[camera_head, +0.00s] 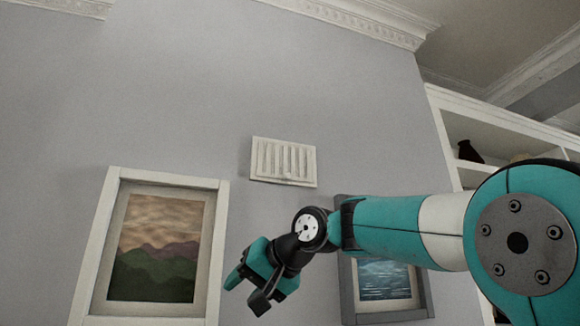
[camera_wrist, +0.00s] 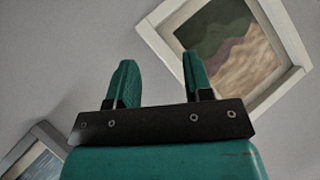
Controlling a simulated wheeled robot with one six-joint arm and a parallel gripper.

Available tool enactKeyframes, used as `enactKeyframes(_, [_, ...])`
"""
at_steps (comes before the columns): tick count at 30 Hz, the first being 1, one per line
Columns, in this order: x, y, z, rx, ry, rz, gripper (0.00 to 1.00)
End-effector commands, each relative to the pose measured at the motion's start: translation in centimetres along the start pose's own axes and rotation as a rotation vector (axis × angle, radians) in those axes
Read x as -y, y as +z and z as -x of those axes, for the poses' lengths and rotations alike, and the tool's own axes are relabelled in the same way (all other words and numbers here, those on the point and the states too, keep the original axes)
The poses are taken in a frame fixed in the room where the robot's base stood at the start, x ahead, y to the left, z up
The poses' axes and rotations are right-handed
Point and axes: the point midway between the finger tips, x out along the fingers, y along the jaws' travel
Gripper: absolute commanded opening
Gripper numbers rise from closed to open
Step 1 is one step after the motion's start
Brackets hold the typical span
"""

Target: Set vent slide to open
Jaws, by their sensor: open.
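A white wall vent (camera_head: 284,162) with upright slats is fixed on the grey wall, near the middle of the head view. A small slide knob (camera_head: 287,177) seems to show at its lower edge, but it is too small to tell its position. My gripper (camera_head: 242,291) is below the vent and a little to the left, apart from it. In the wrist view the two teal fingers of my gripper (camera_wrist: 158,75) are spread with nothing between them. The vent does not show in the wrist view.
A framed mountain picture (camera_head: 156,247) hangs left of my gripper and also shows in the wrist view (camera_wrist: 240,50). A framed water picture (camera_head: 386,284) hangs partly behind my arm. White shelves (camera_head: 480,125) with a dark vase (camera_head: 469,152) stand at right. Wall around the vent is clear.

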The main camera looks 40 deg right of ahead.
Motion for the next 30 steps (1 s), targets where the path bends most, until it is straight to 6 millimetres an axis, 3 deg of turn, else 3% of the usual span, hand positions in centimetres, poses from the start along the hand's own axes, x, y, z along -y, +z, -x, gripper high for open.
enactKeyframes(1, [0.7,-6.7,4.1,-0.129,0.02,-0.057,0.47])
enactKeyframes(3, [1.1,-12.8,8.8,-0.283,0.029,-0.127,0.47])
enactKeyframes(4, [1.3,-14.9,10.7,-0.342,0.031,-0.149,0.47])
enactKeyframes(7, [2.2,-20.2,16.6,-0.503,0.032,-0.202,0.47])
enactKeyframes(9, [2.8,-22.5,19.6,-0.583,0.029,-0.222,0.47])
enactKeyframes(12, [3.4,-24.1,22.0,-0.646,0.025,-0.237,0.47])
enactKeyframes(17, [3.5,-25.0,22.1,-0.669,0.016,-0.244,0.47])
enactKeyframes(21, [3.5,-26.2,20.4,-0.663,0.015,-0.245,0.47])
enactKeyframes(30, [2.9,-30.7,15.0,-0.663,0.018,-0.245,0.47])
